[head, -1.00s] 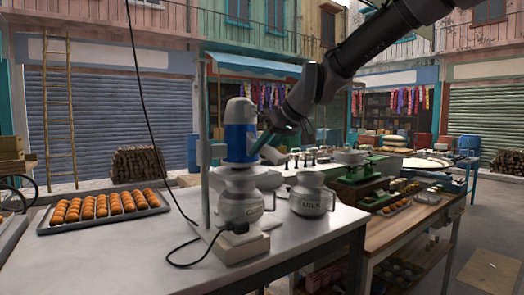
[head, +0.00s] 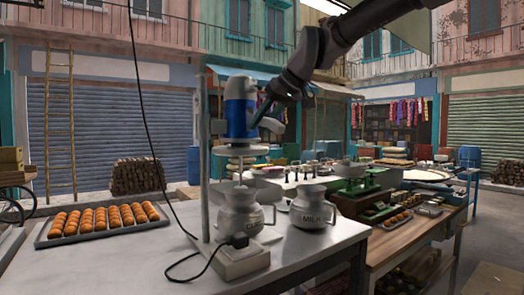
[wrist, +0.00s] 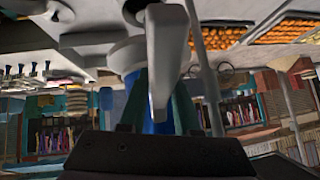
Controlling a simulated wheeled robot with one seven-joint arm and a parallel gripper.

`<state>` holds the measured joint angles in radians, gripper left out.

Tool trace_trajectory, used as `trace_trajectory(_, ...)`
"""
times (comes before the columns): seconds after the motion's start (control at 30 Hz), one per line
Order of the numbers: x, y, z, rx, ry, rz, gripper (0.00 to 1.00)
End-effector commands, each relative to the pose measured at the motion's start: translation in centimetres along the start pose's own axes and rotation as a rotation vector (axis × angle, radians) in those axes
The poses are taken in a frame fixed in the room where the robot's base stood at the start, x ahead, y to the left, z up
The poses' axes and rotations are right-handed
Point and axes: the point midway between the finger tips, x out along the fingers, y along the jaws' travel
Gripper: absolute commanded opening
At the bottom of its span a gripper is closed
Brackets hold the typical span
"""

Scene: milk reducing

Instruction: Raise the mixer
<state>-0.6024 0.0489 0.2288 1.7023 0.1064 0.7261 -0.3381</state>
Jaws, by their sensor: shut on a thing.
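The mixer (head: 240,118) has a blue motor body with a pale top and a silver base, carried on an upright post. It hangs above a grey metal jug (head: 240,213), with a gap between them. A thin shaft runs down from it to the jug's mouth; its lower end is hidden. My gripper (head: 262,115) reaches in from the upper right and is shut at the mixer's right side. In the wrist view the gripper (wrist: 160,108) has its teal fingers around a pale handle-like part, with the blue body (wrist: 134,83) behind.
A second jug marked MILK (head: 311,208) stands close on the right. The post's base block (head: 238,262) and a black cable lie on the metal table (head: 130,262). A tray of orange sweets (head: 52,243) sits at the left. A green scale (head: 350,185) stands farther right.

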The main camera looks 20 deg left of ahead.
Motion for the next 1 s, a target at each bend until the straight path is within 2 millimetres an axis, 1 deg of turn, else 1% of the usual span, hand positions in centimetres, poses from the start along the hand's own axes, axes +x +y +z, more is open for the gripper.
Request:
trace_trajectory(0.03,-0.9,-0.3,-1.0,-0.002,0.008,0.000,0.00)
trace_trajectory(0.17,-2.2,-0.6,-2.2,-0.002,0.005,0.000,0.00)
trace_trajectory(0.3,-2.5,-0.7,-2.4,-0.001,0.003,0.000,0.00)
trace_trajectory(0.53,-2.5,-0.7,-2.4,0.000,0.002,0.000,0.00)
trace_trajectory(0.57,-2.4,-0.7,-2.4,0.000,0.002,0.000,0.43)
trace_trajectory(0.6,-2.4,-0.7,-2.4,0.000,0.002,0.000,0.58)
trace_trajectory(0.63,-2.4,-0.7,-2.4,0.000,0.001,0.000,0.61)
trace_trajectory(0.9,-2.4,-0.7,-2.3,0.000,0.001,0.001,0.61)
trace_trajectory(1.0,-2.9,-0.6,-2.4,0.001,0.002,0.001,0.61)
